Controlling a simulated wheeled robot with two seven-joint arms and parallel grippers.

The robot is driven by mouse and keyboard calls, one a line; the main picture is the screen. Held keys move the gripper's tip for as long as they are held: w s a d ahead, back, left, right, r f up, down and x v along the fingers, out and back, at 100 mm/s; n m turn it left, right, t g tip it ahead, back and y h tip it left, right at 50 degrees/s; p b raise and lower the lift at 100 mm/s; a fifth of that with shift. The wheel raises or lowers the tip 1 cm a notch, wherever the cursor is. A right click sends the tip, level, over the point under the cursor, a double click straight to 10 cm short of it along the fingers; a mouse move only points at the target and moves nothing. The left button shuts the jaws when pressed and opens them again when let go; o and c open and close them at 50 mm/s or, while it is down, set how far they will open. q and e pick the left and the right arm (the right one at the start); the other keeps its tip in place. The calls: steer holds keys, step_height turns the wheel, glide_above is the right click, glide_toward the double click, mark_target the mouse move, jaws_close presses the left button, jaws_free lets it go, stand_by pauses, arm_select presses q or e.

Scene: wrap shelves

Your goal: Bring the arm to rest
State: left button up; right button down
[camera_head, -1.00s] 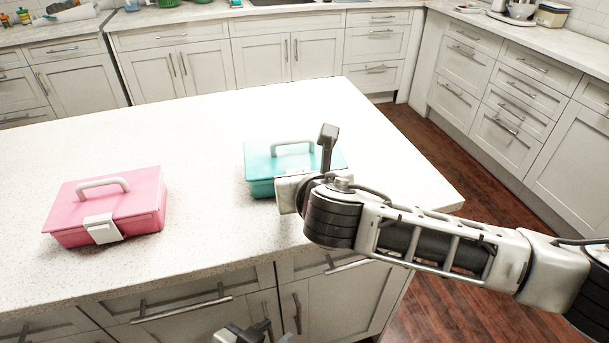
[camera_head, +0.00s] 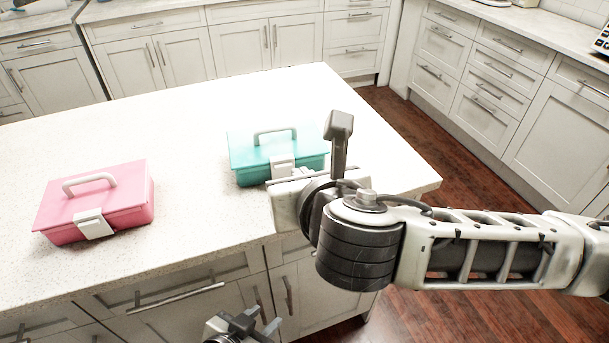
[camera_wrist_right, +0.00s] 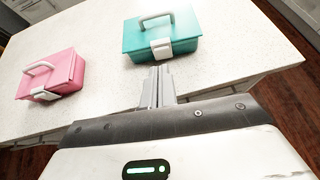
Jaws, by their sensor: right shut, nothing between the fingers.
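My right arm comes in from the right in the head view, over the front right corner of the counter. In the right wrist view, my right gripper (camera_wrist_right: 158,84) is shut and empty, its fingers pointing toward the teal box (camera_wrist_right: 162,37). That box also shows in the head view (camera_head: 250,155), its lid closed and its handle up, its lower right part hidden by my right wrist. My left gripper (camera_head: 258,324) is low at the bottom edge of the head view, in front of the cabinets, only partly seen.
A closed pink box (camera_head: 118,190) stands on the white counter (camera_head: 190,215), left of the teal box; it also shows in the wrist view (camera_wrist_right: 66,73). Cabinets (camera_head: 320,272) lie below the counter's front edge. Wooden floor (camera_head: 400,120) is open to the right.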

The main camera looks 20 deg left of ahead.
steer(key=shift+s+d+r, duration=0.15)
steer(key=shift+r, duration=0.05)
stand_by(0.4)
steer(key=s+d+f+n+g+h, duration=0.2)
steer(key=s+d+f+n, duration=0.4)
steer(key=d+n, duration=0.45)
steer(key=s+d+f+n+g+h, duration=0.25)
steer(key=s+d+f+n, duration=0.25)
steer(key=d+f+n, duration=0.45)
steer(key=s+d+f+n+g+h, duration=0.25)
steer(key=s+d+f+n, duration=0.25)
steer(key=d+n, duration=0.6)
steer(key=w+a+f+t+y, duration=0.1)
steer(key=w+a+f+t, duration=0.1)
steer(key=f, duration=0.3)
steer(key=w+a+f+n+t+y, duration=0.1)
steer(key=w+a+f+t+y, duration=0.1)
steer(key=w+a+f+t, duration=0.1)
steer(key=shift+w+a+f+t, duration=0.3)
steer(key=shift+f+t, duration=0.4)
steer(key=shift+f, duration=0.15)
